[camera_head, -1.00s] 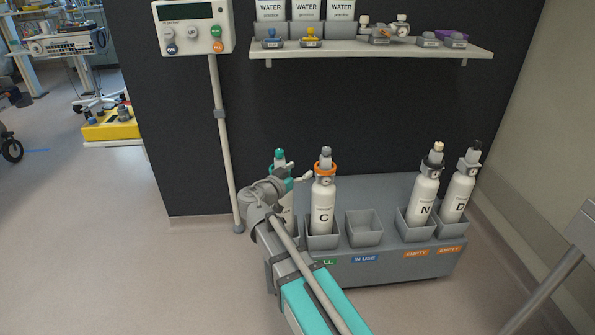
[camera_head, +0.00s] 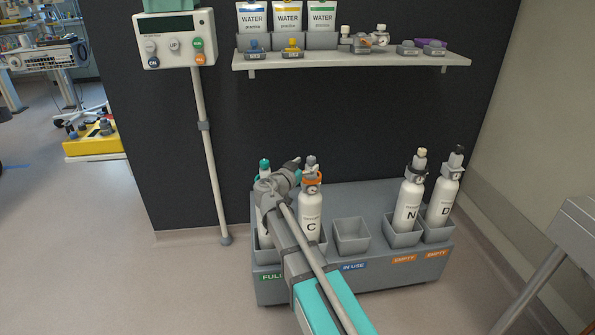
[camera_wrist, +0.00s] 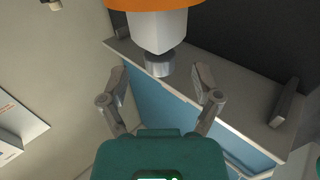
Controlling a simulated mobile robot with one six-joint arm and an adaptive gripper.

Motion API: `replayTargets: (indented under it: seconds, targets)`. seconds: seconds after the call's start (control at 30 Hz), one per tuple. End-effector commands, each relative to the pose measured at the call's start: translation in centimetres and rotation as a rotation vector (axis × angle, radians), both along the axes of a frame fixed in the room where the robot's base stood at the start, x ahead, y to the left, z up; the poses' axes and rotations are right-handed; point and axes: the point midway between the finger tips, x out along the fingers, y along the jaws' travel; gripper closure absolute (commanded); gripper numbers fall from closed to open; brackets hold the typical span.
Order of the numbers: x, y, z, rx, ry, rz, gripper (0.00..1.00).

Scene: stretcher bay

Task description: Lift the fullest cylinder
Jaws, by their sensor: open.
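Cylinder C (camera_head: 310,210), white with an orange collar and grey top knob, stands in a cup of the grey rack (camera_head: 350,283). A teal-topped cylinder (camera_head: 264,170) stands left of it, partly hidden by my arm. Cylinder N (camera_head: 408,205) and cylinder D (camera_head: 442,200) stand at the right. The gauges are too small to read. My gripper (camera_head: 298,168) is beside the top of cylinder C. In the wrist view my gripper (camera_wrist: 163,90) is open and empty, with an orange collar (camera_wrist: 150,4) and a grey knob (camera_wrist: 160,64) ahead between the fingers, apparently untouched.
The rack has labels FULL, IN USE and two EMPTY; the IN USE cup (camera_head: 351,236) is empty. A wall shelf (camera_head: 350,61) with water packs is above. A control box on a post (camera_head: 208,150) is left. A grey metal frame (camera_head: 575,235) is at the right.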

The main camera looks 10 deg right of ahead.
Motion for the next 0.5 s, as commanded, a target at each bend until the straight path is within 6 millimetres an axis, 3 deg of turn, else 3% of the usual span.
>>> replayTargets:
  seconds: [0.2, 0.5]
  targets:
    - [1.6, -1.5, 0.0, 0.0, 0.0, 0.0, 0.19]
    - [2.1, -2.1, 0.0, 0.0, 0.0, 0.0, 0.19]
